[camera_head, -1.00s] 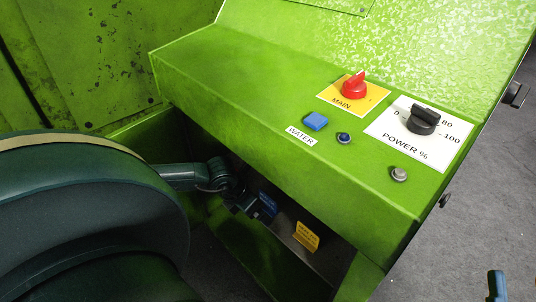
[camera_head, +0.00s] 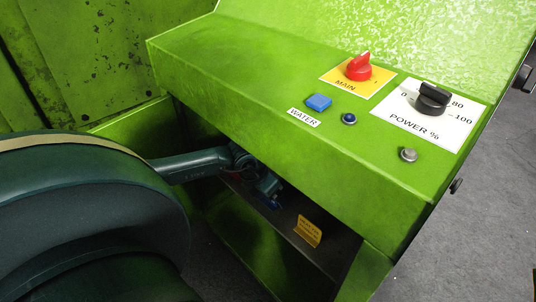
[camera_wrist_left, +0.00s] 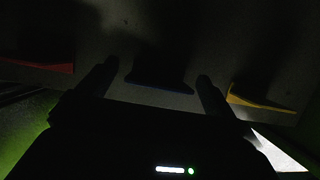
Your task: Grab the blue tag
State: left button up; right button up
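The blue tag (camera_wrist_left: 160,83) shows dark and dim in the left wrist view, standing on a shelf between the two spread fingers of my left gripper (camera_wrist_left: 157,72). Gaps show between the tag and both fingers, so the gripper is open and not holding it. In the head view my left gripper (camera_head: 268,187) reaches under the green console onto the shelf, and a patch of blue shows at its tip, mostly hidden by it. My right gripper is not in view.
A yellow tag (camera_head: 307,231) stands on the shelf (camera_head: 330,258) to the right of my left gripper. A red tag (camera_wrist_left: 38,65) is at the left in the wrist view. The green console (camera_head: 290,140) overhangs closely, carrying a red knob, a black knob and several buttons.

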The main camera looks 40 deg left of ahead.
pick_arm(q)
jog(key=c, duration=1)
jog(key=shift+o, duration=0.2)
jog(key=shift+r, duration=0.1)
